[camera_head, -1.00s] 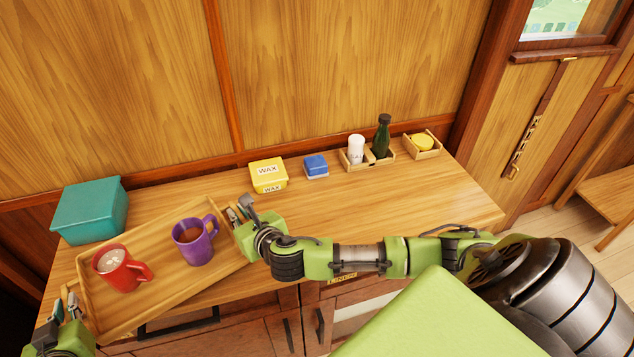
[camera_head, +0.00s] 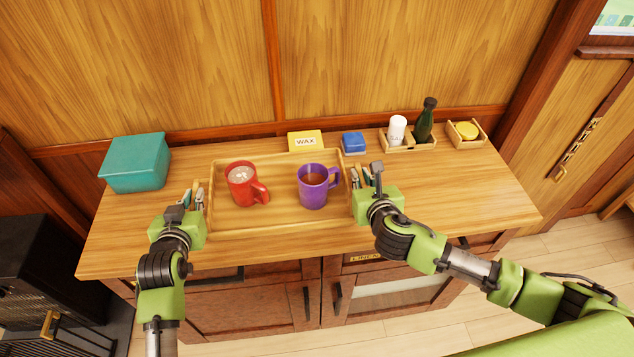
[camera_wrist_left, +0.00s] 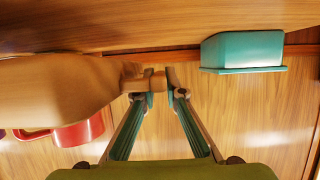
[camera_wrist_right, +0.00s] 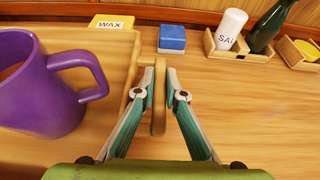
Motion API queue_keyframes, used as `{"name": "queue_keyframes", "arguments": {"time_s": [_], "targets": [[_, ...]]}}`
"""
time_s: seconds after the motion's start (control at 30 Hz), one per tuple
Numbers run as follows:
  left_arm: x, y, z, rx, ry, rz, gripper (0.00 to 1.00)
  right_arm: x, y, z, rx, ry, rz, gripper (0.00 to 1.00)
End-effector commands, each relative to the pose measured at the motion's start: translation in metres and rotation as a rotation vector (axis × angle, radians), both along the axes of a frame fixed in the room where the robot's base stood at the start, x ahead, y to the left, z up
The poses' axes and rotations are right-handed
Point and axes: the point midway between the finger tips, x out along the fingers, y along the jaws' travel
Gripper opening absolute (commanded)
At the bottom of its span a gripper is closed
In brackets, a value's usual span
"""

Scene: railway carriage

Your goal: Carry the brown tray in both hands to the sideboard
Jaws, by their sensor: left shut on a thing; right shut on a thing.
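The brown tray (camera_head: 285,224) is over the left-middle part of the wooden sideboard top (camera_head: 470,200), roughly level. I cannot tell whether its underside touches the top. A red mug (camera_head: 240,186) with a pale drink and a purple mug (camera_head: 312,190) with a brown drink stand upright on it. My left gripper (camera_head: 197,194) is shut on the tray's left handle, which shows between the fingers in the left wrist view (camera_wrist_left: 153,82). My right gripper (camera_head: 361,177) is shut on the right handle, seen edge-on in the right wrist view (camera_wrist_right: 159,97).
A teal box (camera_head: 135,163) stands left of the tray. A yellow wax box (camera_head: 305,141) is close behind the tray, with a blue box (camera_head: 353,142) beside it. A caddy (camera_head: 408,144) with a white shaker and green bottle stands back right. The sideboard's right front is clear.

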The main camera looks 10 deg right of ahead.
Motion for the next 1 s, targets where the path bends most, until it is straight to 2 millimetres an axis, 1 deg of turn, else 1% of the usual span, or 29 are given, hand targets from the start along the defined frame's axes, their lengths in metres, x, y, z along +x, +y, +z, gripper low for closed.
{"name": "queue_keyframes", "arguments": {"time_s": [0.03, 0.53, 0.77, 1.0], "targets": [[0.001, 0.001, 0.003, 0.0, -0.008, 0.001, 0.0, 0.001, 0.0, 0.003, 0.0, -0.006, 0.001, 0.0], [0.001, 0.001, 0.002, 0.0, -0.008, 0.001, 0.0, 0.001, 0.0, 0.001, 0.0, -0.006, 0.0, 0.0], [0.001, 0.0, -0.005, 0.0, -0.008, 0.001, 0.0, 0.001, 0.0, -0.005, 0.0, -0.006, 0.0, 0.0], [0.001, 0.0, -0.016, 0.0, -0.008, 0.001, 0.0, 0.001, 0.0, -0.016, 0.0, -0.006, 0.0, 0.0]]}}
